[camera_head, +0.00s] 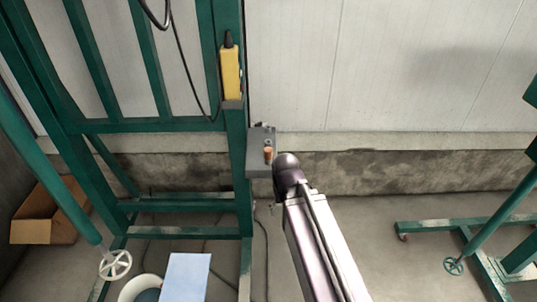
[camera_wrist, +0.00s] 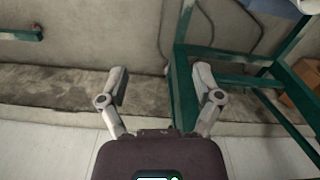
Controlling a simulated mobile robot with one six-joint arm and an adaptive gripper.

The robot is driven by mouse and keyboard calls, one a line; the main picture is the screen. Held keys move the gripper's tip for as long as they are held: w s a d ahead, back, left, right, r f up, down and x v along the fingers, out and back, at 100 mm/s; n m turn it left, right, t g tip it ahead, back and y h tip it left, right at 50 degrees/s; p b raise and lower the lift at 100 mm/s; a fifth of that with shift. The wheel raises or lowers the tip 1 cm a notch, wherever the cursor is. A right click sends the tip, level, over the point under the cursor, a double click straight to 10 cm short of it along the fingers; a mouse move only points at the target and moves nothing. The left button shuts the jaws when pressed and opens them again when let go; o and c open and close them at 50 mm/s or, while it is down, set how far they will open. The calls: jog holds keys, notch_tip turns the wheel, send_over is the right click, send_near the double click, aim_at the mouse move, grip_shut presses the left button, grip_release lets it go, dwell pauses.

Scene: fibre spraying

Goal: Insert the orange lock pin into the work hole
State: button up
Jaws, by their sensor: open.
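The orange lock pin (camera_head: 268,154) stands upright on a small grey bracket (camera_head: 258,166) fixed to the green post in the head view. The end of my arm is just right of the pin in that picture; how far apart they are in depth I cannot tell. My gripper (camera_wrist: 161,86) shows in the wrist view with its two fingers spread wide and nothing between them. The fingers are hidden behind my arm in the head view. The pin does not show in the wrist view. The work hole is too small to make out clearly.
The green frame (camera_head: 240,200) rises beside the bracket. A yellow control box (camera_head: 231,73) hangs on its post with a black cable. A cardboard box (camera_head: 45,215) sits at the left. Another green stand (camera_head: 470,232) is at the right. Floor between them looks clear.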

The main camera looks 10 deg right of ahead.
aim_at(268, 149)
jog(key=w+r+m+p, duration=0.5)
jog(key=w+r+p, duration=1.2)
jog(key=w, duration=0.5)
jog(key=shift+r+p, duration=0.4)
jog(key=shift+r, duration=0.05)
jog(key=shift+d+f, duration=0.1)
notch_tip(268, 149, down, 8)
jog(key=b, duration=0.8)
jog(key=shift+f+b, duration=0.25)
jog(key=shift+b, duration=0.05)
jog(key=shift+f, duration=0.1)
jog(key=shift+a+f+b, duration=0.2)
jog(key=shift+f+b, duration=2.3)
jog(key=shift+b, duration=0.1)
grip_shut()
